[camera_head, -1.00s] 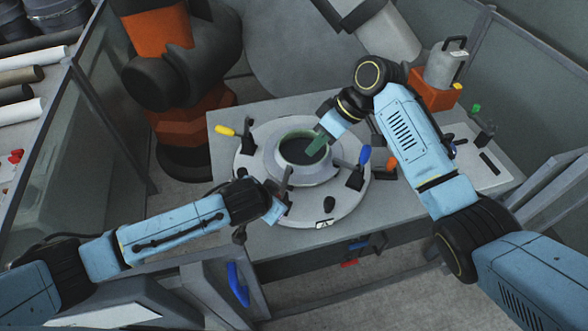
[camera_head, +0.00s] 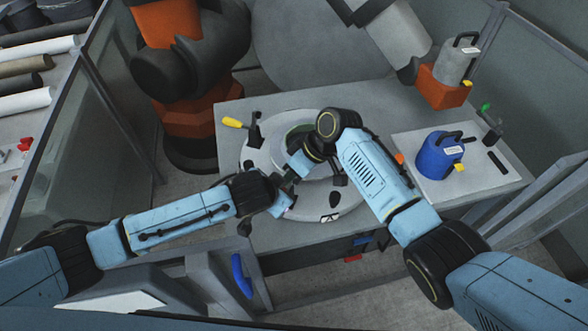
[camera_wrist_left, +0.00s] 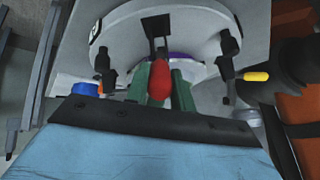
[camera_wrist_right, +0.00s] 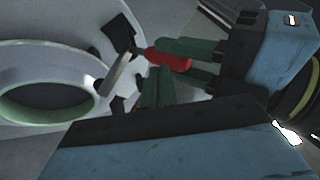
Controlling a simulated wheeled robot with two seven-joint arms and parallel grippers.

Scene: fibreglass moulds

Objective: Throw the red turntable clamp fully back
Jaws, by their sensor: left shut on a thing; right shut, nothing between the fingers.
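The red clamp handle (camera_wrist_left: 159,82) stands between the green fingers of my left gripper (camera_wrist_left: 160,88), which is shut on it. In the right wrist view the red handle (camera_wrist_right: 170,60) lies between those fingers, its metal arm running toward the pale turntable (camera_wrist_right: 88,60). In the head view my left gripper (camera_head: 286,198) is at the near rim of the turntable (camera_head: 254,160), and the handle is hidden. My right gripper (camera_wrist_right: 155,88) is shut and empty, just beside the red handle; I cannot tell whether they touch.
A yellow-handled clamp (camera_head: 235,123) stands at the turntable's left. A blue pot (camera_head: 437,155) sits on the plate at the right. A grey canister in an orange holder (camera_head: 445,88) is behind it. My right arm covers the turntable's right side.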

